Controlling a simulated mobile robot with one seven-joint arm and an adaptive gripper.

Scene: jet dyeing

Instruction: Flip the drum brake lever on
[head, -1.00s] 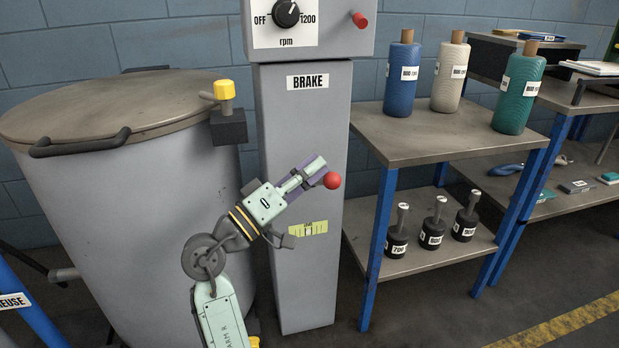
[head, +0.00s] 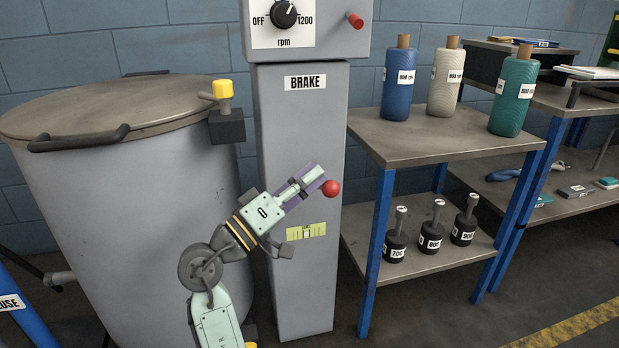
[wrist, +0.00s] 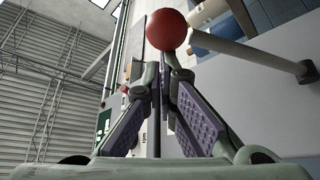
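The brake lever's red ball knob (head: 331,188) stands out in front of the grey pillar (head: 300,130), below the BRAKE label (head: 305,82). In the wrist view, the fingers (wrist: 162,75) converge nearly together just under the red knob (wrist: 167,30). A yellow-green plate with marks (head: 306,232) sits on the pillar below the knob.
An rpm dial (head: 284,14) and a red button (head: 355,20) are above. A large lidded drum (head: 110,220) stands left of the pillar. A metal shelf (head: 400,145) with yarn cones and weights stands close on the right. Floor is free in front of the shelf.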

